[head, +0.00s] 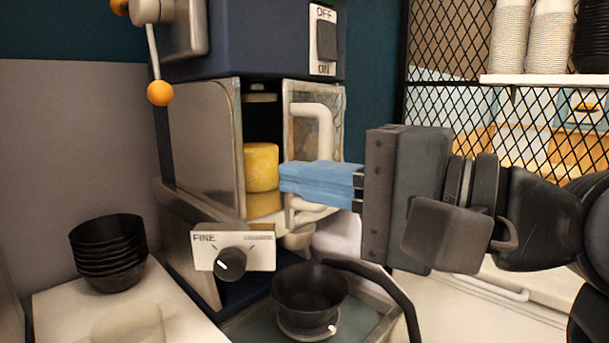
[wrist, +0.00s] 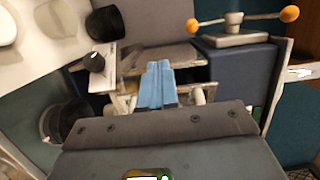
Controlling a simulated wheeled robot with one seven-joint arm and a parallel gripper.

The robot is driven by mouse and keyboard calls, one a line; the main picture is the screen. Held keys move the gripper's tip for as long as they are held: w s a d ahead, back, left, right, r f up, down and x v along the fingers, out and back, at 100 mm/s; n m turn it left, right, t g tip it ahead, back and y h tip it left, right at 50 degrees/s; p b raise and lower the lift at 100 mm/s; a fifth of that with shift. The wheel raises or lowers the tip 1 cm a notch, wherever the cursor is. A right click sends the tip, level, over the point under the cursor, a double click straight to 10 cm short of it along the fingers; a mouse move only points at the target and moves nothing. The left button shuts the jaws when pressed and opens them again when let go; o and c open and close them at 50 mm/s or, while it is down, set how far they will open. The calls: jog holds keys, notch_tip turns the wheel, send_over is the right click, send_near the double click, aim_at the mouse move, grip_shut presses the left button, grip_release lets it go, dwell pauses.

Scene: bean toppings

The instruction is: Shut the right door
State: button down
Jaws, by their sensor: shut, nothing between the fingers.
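The right door (head: 302,110) is a metal-edged panel with a curved white handle (head: 318,122) on the front of the dark blue machine. A dark gap lies to its left, so it stands open, though how far is hard to tell. My gripper (head: 284,178) reaches in from the right with its blue fingers together and empty. The fingers cross in front of the door's lower part and hide some of it; I cannot tell whether they touch it. In the wrist view the blue fingers (wrist: 158,66) point at the machine, beside a white handle part (wrist: 198,95).
A yellow cylinder (head: 261,167) sits inside the opening. A grey metal panel (head: 205,145) stands to its left. A FINE dial (head: 231,263) and a black bowl (head: 309,290) are below. Stacked black bowls (head: 108,250) stand left. A black mesh screen (head: 490,120) is at right.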

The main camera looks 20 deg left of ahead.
jog(key=w+d+f+b, duration=0.1)
jog(key=w+d+b, duration=0.9)
jog(key=d+b, duration=0.55)
jog(key=a, duration=1.3)
jog(key=shift+a+m+t, duration=0.3)
jog(key=shift+t, duration=0.1)
